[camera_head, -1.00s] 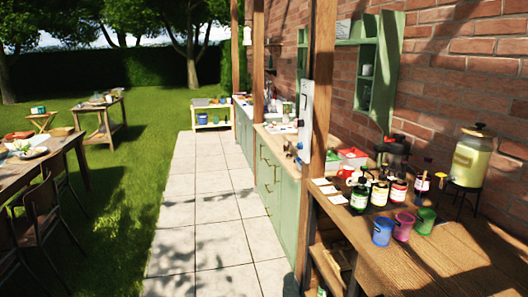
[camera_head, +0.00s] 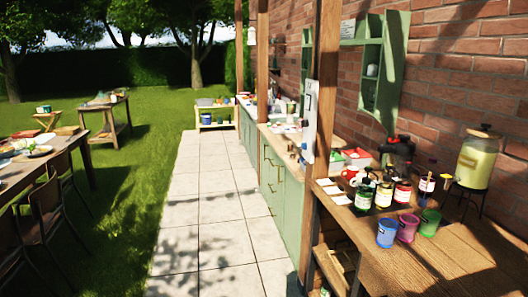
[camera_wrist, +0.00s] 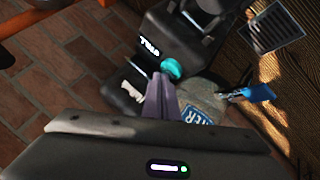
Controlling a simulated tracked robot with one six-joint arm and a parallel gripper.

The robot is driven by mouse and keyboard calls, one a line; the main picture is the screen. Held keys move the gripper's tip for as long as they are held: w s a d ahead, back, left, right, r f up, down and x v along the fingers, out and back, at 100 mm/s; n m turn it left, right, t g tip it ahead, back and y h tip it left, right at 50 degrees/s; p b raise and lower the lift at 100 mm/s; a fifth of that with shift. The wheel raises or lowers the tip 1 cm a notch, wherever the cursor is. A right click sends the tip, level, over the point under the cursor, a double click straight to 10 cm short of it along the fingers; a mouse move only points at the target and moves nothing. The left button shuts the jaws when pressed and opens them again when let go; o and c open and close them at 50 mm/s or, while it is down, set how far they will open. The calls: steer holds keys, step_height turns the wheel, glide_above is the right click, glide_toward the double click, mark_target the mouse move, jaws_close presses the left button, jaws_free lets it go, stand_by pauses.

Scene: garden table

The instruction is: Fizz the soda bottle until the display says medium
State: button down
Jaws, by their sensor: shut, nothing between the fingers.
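My gripper (camera_wrist: 160,78) is shut and empty in the wrist view, its purple fingers pointing up the picture. Its tips are close to a teal round knob (camera_wrist: 172,68) on a black device with small lit white characters (camera_wrist: 150,47), which I cannot read surely. I cannot tell whether the tips touch it. In the head view, bottles with labels (camera_head: 384,193) stand on the wooden counter (camera_head: 415,275). I cannot tell which, if any, is the soda bottle. A dark appliance (camera_head: 398,150) stands behind them. My gripper is not visible there.
Blue (camera_head: 387,233), pink (camera_head: 408,228) and green (camera_head: 430,222) cups stand near the counter's front edge. A drink dispenser (camera_head: 478,160) stands at the right. A wooden post (camera_head: 324,110) rises at the counter's far end. The tiled path (camera_head: 215,215) is clear.

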steer(key=shift+f, duration=0.1)
steer(key=shift+f, duration=0.35)
stand_by(0.5)
steer(key=shift+r, duration=0.45)
steer(key=shift+r, duration=3.05)
steer(key=shift+w, duration=0.15)
stand_by(0.6)
